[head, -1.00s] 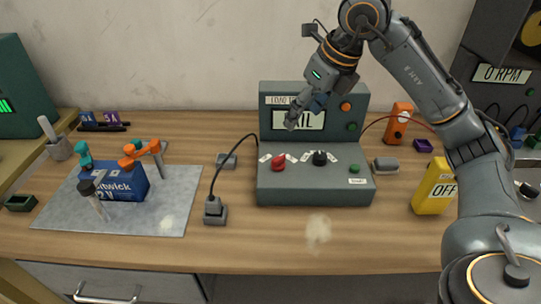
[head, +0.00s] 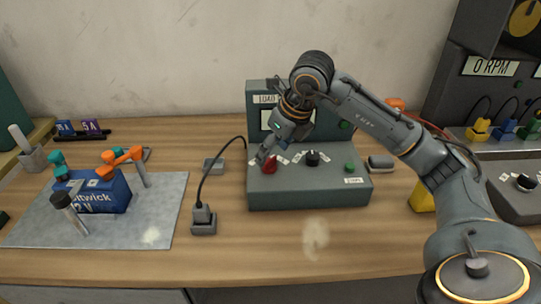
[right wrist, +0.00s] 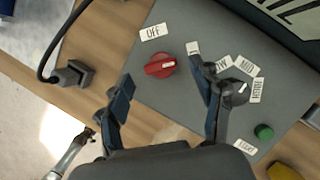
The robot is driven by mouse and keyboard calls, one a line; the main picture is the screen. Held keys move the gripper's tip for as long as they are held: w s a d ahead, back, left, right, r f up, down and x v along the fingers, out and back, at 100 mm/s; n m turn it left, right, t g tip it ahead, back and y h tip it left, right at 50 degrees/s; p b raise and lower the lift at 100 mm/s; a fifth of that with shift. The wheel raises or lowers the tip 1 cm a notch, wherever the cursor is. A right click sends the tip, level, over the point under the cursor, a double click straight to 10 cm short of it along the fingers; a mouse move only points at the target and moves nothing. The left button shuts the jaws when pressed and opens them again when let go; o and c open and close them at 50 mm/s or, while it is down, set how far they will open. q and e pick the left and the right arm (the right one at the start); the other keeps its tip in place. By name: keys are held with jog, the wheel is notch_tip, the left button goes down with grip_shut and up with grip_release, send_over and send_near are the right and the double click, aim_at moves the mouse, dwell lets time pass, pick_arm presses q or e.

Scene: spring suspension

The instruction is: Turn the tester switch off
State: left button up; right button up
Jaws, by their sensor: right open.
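The grey tester box (head: 310,192) stands on the bench, with a sloped panel and an upright back. Its red rotary switch (head: 270,167) is at the panel's left and also shows in the right wrist view (right wrist: 160,66). There, a white OFF label (right wrist: 154,32) lies above it to the left; a second label is partly covered by my finger. The switch's white mark points to the right, away from OFF. My right gripper (head: 264,157) is open just above the switch, its fingers either side of it in the wrist view. Contact cannot be told.
A black knob (head: 312,158) and green button (head: 350,168) sit right of the switch. A plug in a grey socket (head: 203,220) stands left, its cable running to the tester. A blue battery (head: 95,192) with clamps is farther left. The bench front is clear.

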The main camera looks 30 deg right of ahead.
aim_at(269, 164)
jog(key=shift+x, duration=1.4)
jog(key=shift+c, duration=0.4)
jog(key=c, duration=1.1)
jog(key=shift+o, duration=0.2)
